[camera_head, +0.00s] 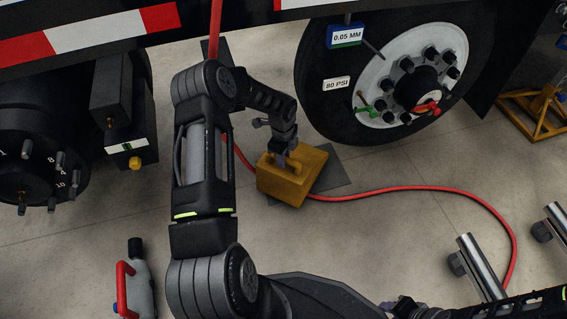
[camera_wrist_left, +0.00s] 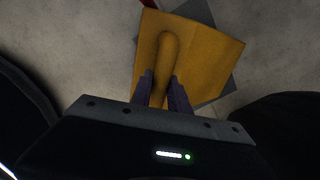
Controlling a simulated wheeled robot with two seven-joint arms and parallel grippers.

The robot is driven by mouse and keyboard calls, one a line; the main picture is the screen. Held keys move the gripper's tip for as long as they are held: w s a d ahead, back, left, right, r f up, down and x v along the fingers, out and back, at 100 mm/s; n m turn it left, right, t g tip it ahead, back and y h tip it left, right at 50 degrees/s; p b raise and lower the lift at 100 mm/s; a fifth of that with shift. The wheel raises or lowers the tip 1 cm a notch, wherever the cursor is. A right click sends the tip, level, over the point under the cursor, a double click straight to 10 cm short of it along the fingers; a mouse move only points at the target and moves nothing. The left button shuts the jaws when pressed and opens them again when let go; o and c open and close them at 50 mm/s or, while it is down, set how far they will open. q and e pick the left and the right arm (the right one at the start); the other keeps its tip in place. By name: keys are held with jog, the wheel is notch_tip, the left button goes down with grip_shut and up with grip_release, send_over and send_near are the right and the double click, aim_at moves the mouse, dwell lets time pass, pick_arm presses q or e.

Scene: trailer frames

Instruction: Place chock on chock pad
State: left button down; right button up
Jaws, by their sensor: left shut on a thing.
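The yellow chock (camera_head: 290,178) is in the middle of the head view, in front of the wheel, over or on the dark grey chock pad (camera_head: 332,176). The pad shows past the chock's right side; I cannot tell whether the chock touches it. In the left wrist view the chock (camera_wrist_left: 205,50) fills the upper middle, with the pad (camera_wrist_left: 203,10) behind it. My left gripper (camera_head: 284,160) comes from above, and its fingers (camera_wrist_left: 166,92) are shut on the chock's handle (camera_wrist_left: 167,58).
The trailer tyre (camera_head: 320,90) stands just behind the pad. A red hose (camera_head: 420,187) runs over the floor behind and right of the chock. Another dark pad (camera_head: 217,50) lies further back. A red-handled bottle (camera_head: 140,285) stands front left. Floor between is clear.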

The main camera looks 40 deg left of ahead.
pick_arm(q)
notch_tip(320, 180, down, 2)
jog(key=shift+f+b, duration=0.1)
jog(key=shift+b, duration=0.35)
jog(key=c, duration=1.3)
grip_release()
jog(key=shift+o, duration=0.2)
jog(key=r+p, duration=0.1)
jog(key=r, duration=0.2)
jog(key=r+p, duration=0.2)
jog(key=r, duration=0.2)
jog(key=shift+s+r+p, duration=0.2)
jog(key=shift+r+p, duration=0.1)
jog(key=shift+d, duration=0.1)
